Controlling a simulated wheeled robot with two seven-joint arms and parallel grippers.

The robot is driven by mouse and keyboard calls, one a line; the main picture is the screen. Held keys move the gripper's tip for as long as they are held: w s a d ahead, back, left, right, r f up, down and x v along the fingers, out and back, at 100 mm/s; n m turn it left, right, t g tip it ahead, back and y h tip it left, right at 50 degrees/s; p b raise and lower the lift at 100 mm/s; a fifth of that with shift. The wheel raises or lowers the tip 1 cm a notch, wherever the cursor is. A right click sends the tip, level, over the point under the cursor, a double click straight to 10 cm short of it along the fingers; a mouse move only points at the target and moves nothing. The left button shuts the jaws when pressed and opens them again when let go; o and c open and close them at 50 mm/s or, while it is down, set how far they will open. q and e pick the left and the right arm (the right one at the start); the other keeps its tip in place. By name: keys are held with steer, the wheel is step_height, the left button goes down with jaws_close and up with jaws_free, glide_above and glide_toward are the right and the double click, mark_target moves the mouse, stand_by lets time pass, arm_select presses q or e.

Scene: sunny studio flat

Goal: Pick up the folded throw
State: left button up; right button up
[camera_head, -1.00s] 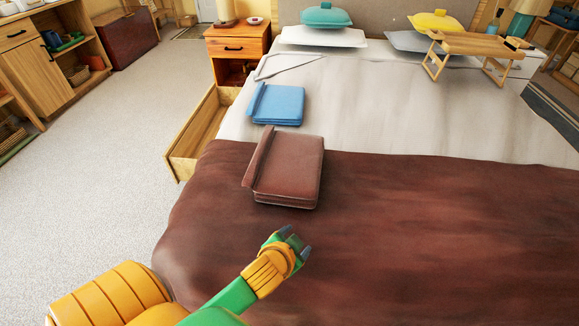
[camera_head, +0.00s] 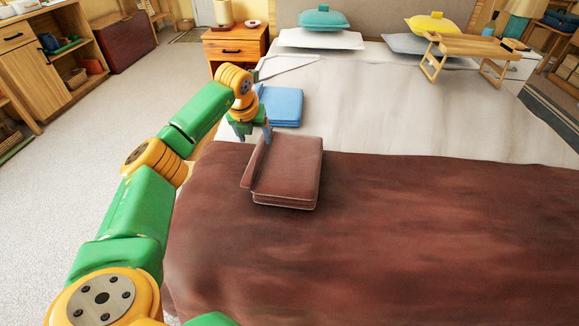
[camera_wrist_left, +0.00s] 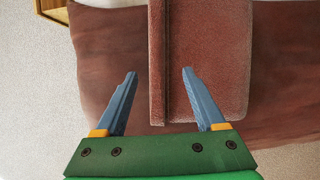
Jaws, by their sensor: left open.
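The folded throw (camera_head: 292,172) is a brown, layered rectangle lying on the brown bed cover, with a raised flap along its left side. My left gripper (camera_head: 254,134) is above the throw's far left corner, fingers pointing down. In the left wrist view the gripper (camera_wrist_left: 158,74) is open and empty. The throw (camera_wrist_left: 205,55) shows there with its raised edge between the two fingers in the picture; the right finger overlaps the throw, the left one the bed cover. I cannot tell the height gap. My right gripper is not in view.
A blue folded cloth (camera_head: 284,106) lies just beyond, partly hidden by my left arm. An open wooden drawer (camera_head: 207,128) juts from the bed's left side, largely behind the arm. A wooden bed tray (camera_head: 478,47) stands at the far right. The bed right of the throw is clear.

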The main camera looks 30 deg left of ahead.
mark_target(257, 151)
arm_select(q)
steer(key=x, duration=0.4)
steer(key=b+x, duration=0.1)
steer(key=x, duration=0.2)
steer(key=shift+s+a, duration=0.25)
steer(key=shift+a, duration=0.05)
jaws_close()
stand_by(0.9)
